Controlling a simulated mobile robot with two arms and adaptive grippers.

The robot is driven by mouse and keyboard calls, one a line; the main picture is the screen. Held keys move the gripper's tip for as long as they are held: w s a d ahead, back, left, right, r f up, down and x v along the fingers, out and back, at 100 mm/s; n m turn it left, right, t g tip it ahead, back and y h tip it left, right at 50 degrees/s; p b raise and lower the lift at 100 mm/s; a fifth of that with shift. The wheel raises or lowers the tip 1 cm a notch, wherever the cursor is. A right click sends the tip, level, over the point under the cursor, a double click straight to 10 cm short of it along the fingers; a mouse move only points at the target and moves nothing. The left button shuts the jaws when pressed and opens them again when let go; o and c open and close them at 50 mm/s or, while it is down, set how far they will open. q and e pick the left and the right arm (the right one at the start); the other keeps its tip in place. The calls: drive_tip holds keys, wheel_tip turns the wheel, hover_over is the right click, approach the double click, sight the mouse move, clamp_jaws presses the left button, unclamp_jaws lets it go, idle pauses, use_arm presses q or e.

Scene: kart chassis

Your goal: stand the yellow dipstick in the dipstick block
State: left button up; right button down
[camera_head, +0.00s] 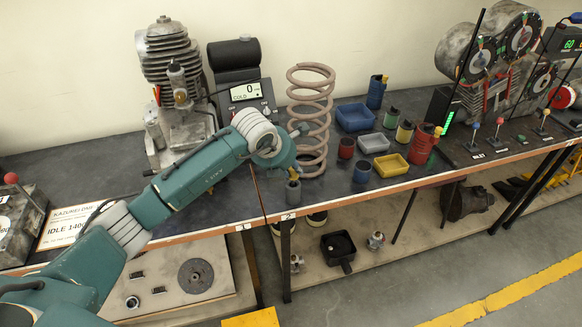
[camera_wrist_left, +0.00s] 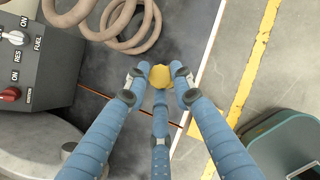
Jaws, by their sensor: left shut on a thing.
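My left gripper (camera_head: 294,170) reaches in from the left over the front edge of the dark bench. Its fingers are shut around a yellow piece, the yellow dipstick (camera_wrist_left: 160,76), which shows between the fingertips in the left wrist view. In the head view only a bit of yellow shows under the fingers. My right gripper is not in view.
A tall coil spring (camera_head: 311,120) stands close behind the gripper. Coloured cups and trays, such as the yellow tray (camera_head: 391,165), lie to the right. An engine cylinder (camera_head: 172,85) and a dark console (camera_head: 240,80) stand at the left.

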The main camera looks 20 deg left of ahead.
sight(291, 177)
use_arm(q)
drive_tip(key=shift+f+b, duration=0.4)
drive_tip(key=shift+f, duration=0.2)
drive_tip(key=shift+f, duration=0.2)
drive_tip(key=shift+f+b, duration=1)
drive_tip(key=shift+b, duration=0.05)
drive_tip(key=o, duration=1.2)
drive_tip(key=shift+r, duration=0.1)
drive_tip(key=shift+c, duration=0.2)
drive_tip(key=v, duration=1.2)
drive_tip(key=shift+s, duration=0.1)
